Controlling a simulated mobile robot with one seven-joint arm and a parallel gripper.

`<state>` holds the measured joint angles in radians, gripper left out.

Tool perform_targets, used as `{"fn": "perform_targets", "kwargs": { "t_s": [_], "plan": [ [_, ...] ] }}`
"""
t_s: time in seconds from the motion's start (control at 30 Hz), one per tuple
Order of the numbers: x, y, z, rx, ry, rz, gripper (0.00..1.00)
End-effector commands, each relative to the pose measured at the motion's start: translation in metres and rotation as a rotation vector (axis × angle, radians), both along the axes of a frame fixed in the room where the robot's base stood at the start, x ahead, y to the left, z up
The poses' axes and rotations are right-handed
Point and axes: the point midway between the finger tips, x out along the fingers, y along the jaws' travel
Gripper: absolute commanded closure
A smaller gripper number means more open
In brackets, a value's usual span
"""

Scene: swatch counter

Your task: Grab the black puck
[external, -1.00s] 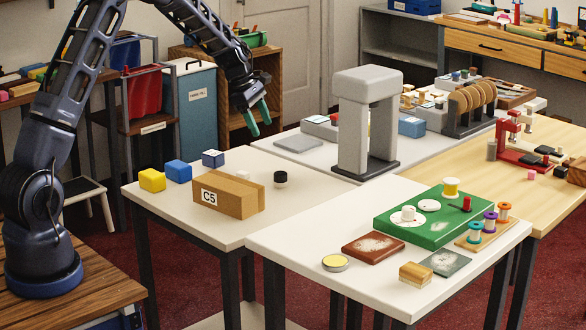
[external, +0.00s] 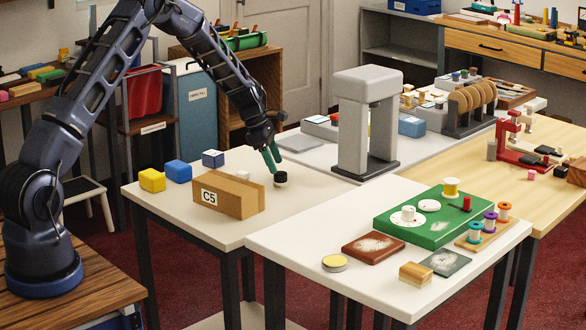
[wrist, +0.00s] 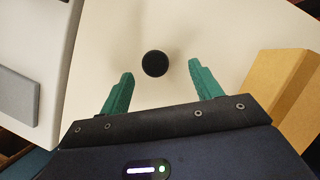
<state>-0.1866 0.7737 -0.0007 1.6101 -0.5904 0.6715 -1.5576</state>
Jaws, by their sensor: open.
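The black puck (external: 280,180) sits on the white table behind the cardboard box marked C5. My gripper (external: 272,160) has green fingers pointing down just above the puck. In the wrist view my gripper (wrist: 161,68) is open, with nothing between its fingers. I cannot tell whether a fingertip touches the puck.
The cardboard box (external: 228,197) stands close by; it shows at the right in the wrist view (wrist: 283,82). A grey arch (external: 352,125) stands right.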

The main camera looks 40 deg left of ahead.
Motion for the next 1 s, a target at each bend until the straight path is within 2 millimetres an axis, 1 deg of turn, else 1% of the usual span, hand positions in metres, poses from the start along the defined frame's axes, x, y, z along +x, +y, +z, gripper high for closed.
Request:
{"fn": "perform_targets", "kwargs": {
  "t_s": [0.17, 0.3, 0.43, 0.5, 0.7, 0.77, 0.8, 0.93, 0.97, 1.0],
  "plan": [
    [0.005, -0.002, -0.013, 0.000, 0.001, 0.000, 0.36],
    [0.014, -0.006, -0.030, -0.001, 0.001, -0.001, 0.36],
    [0.016, -0.011, -0.044, 0.000, 0.001, 0.000, 0.36],
    [0.017, -0.012, -0.047, 0.001, 0.001, 0.000, 0.36],
    [0.018, -0.012, -0.047, 0.000, 0.000, 0.000, 0.36],
    [0.018, -0.012, -0.047, 0.000, 0.000, 0.000, 0.48],
    [0.017, -0.012, -0.047, 0.000, 0.000, 0.000, 0.56],
    [0.017, -0.012, -0.047, 0.000, 0.000, -0.001, 0.81],
    [0.017, -0.012, -0.047, 0.001, 0.000, -0.001, 0.84],
    [0.017, -0.012, -0.047, 0.000, 0.000, -0.001, 0.84]
  ]
}}
